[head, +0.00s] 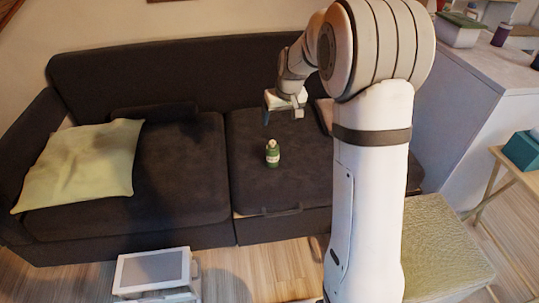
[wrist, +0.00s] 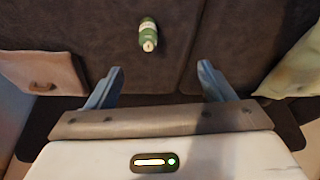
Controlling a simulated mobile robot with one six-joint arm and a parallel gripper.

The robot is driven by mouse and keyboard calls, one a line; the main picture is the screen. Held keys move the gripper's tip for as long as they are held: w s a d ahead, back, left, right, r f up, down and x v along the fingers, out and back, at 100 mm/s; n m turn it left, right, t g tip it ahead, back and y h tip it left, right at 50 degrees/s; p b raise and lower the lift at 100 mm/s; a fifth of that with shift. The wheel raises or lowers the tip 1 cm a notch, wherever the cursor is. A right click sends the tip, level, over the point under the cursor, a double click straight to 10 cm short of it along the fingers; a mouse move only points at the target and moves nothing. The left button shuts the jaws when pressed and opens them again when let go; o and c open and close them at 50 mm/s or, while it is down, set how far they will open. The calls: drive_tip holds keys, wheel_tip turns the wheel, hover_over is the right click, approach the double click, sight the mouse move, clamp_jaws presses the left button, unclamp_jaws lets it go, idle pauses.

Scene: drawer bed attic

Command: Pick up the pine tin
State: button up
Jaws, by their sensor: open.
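The pine tin (head: 272,153) is a small green bottle-shaped thing with a pale label band and a light top. It stands on the right seat cushion of the dark sofa. In the wrist view the pine tin (wrist: 148,34) lies beyond the fingertips, near the top middle, seen partly from above. My gripper (head: 283,115) is above the sofa seat, behind and slightly right of the tin in the head view. Its blue fingers are apart with nothing between them, as the wrist view of my gripper (wrist: 160,68) also shows. Gripper and tin are apart.
The dark sofa (head: 165,180) has a yellow-green pillow (head: 85,165) at the left. A woven ottoman (head: 445,245) stands front right, and a small white box-like unit (head: 153,272) front left. A pale cabinet (head: 470,105) is at the right. The seat around the tin is clear.

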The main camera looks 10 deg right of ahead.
drive_tip(key=b, duration=0.7)
hover_over(273, 146)
drive_tip(key=s, duration=0.2)
drive_tip(key=shift+n+t, duration=0.3)
drive_tip(key=shift+n, duration=0.1)
drive_tip(key=f, duration=2.1)
drive_tip(key=shift+d+f, duration=0.3)
drive_tip(key=b+x, duration=0.2)
drive_tip(key=x, duration=0.6)
drive_tip(key=shift+f, duration=0.15)
drive_tip(key=shift+c, duration=0.5)
drive_tip(key=c, duration=1)
